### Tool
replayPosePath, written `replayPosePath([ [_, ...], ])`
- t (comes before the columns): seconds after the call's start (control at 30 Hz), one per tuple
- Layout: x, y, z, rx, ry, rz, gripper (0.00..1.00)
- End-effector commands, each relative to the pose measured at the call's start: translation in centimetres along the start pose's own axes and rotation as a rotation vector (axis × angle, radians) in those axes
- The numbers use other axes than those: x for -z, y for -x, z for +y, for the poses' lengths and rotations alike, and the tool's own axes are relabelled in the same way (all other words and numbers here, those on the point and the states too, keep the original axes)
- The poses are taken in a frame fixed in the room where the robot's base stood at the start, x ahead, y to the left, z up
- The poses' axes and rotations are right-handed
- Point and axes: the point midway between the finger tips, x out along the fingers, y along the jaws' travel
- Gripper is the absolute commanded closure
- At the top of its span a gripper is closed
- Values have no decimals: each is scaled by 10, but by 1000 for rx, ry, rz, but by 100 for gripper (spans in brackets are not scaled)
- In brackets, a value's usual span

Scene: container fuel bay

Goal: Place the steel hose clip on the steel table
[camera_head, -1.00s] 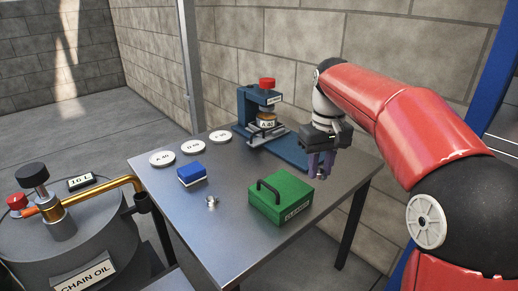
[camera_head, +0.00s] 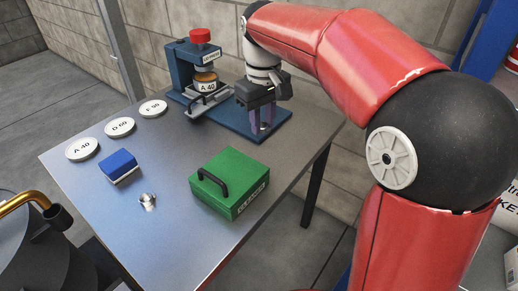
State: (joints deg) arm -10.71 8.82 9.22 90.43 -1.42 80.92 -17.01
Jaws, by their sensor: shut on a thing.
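My gripper (camera_head: 263,125) points down over the right part of the blue base plate of the press, at the back of the steel table (camera_head: 185,245). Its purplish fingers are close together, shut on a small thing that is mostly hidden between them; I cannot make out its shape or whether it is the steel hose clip. A small shiny metal piece (camera_head: 148,201) lies on the table near the front left, apart from my gripper. It is too small to tell for sure what it is.
The blue press (camera_head: 180,65) with a red knob stands behind left of my gripper. A green case (camera_head: 230,183) with a black handle, a blue-and-white block (camera_head: 119,166) and labelled white discs (camera_head: 120,127) stand on the table. The front middle of the table is clear.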

Motion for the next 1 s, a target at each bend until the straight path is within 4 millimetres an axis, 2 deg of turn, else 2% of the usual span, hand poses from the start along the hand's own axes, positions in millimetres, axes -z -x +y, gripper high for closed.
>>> replayPosePath([
  [0.03,-1,-14,0,1,0,-4,96],
  [0.1,-1,-27,0,1,0,-3,96],
  [0.33,0,-48,0,0,0,-1,96],
  [0.6,0,-84,0,0,0,-1,96],
  [1.0,0,-89,0,0,-1,1,96],
])
